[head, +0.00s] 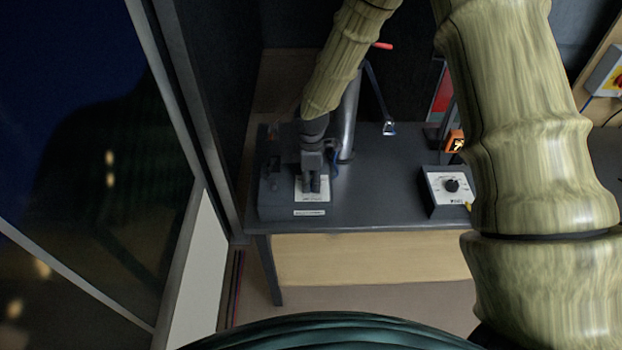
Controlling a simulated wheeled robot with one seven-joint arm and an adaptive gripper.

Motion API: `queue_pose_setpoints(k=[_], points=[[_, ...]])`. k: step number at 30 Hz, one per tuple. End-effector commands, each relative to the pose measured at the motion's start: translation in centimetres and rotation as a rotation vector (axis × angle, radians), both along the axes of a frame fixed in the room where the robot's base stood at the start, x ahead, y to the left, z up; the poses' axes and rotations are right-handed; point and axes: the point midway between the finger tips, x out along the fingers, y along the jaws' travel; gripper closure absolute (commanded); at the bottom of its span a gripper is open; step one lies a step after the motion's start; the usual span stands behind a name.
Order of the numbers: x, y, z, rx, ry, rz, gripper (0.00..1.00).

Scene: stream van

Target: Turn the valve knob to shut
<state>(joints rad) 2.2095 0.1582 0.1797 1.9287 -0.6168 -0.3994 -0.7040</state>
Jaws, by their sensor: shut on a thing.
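My gripper (314,187) points down over a dark box (275,212) at the left end of the workbench. A white plate (301,198) with small print lies on top of the box. My fingers are shut over the middle of this plate, on what appears to be the valve knob. The knob is hidden behind the fingers, so its angle cannot be told. A small label on the front of the box is too small to read.
A second box (434,206) with a black dial knob (452,186) on a white face stands to the right on the dark workbench (385,190). A grey cylinder (349,125) stands behind my gripper. An orange device (455,141) sits farther back. A dark wall borders the bench's left side.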

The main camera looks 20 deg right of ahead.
Motion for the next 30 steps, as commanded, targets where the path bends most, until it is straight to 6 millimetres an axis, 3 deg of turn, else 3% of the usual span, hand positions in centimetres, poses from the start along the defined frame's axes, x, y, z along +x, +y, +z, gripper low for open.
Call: queue_pose_setpoints(k=[12, 29, 30], points=[[0.04, -0.08, 0.10, -0.001, -0.001, 0.197, 0.93], [0.07, -0.08, 0.08, -0.001, -0.002, 0.229, 0.93], [0.07, -0.08, 0.09, -0.001, -0.002, 0.229, 0.66]])
